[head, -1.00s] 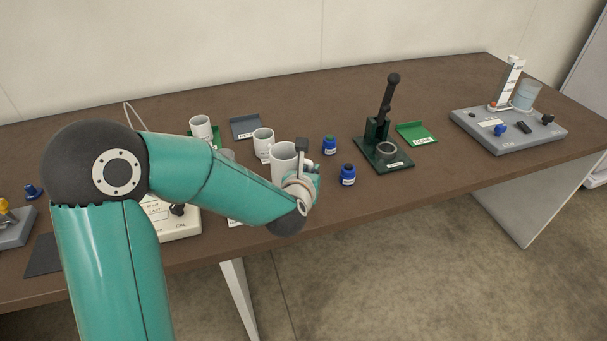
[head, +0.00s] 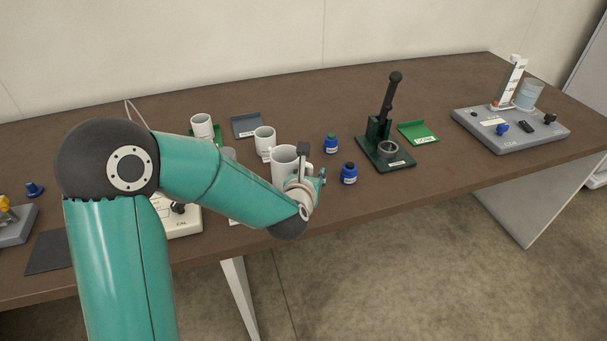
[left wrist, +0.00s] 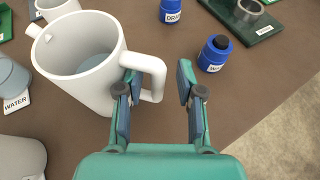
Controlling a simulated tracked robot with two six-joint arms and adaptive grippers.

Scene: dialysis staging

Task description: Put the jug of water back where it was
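The jug (head: 283,164) is white, with a spout and a loop handle, and stands upright on the brown table. In the left wrist view the jug (left wrist: 78,88) has water inside. My left gripper (head: 313,176) is at its handle side. In the left wrist view the gripper (left wrist: 157,80) is open, with the handle between its fingers. One finger is between handle and jug body, the other is outside with a gap. A card reading WATER (left wrist: 17,104) lies left of the jug, partly under a grey vessel. My right gripper is out of view.
Two white mugs (head: 264,139) (head: 202,125) stand behind the jug. Blue bottles (head: 349,174) (head: 331,143) stand close on its right. A dark green press (head: 386,152) and a grey station (head: 512,133) are further right. The table's front edge is near my gripper.

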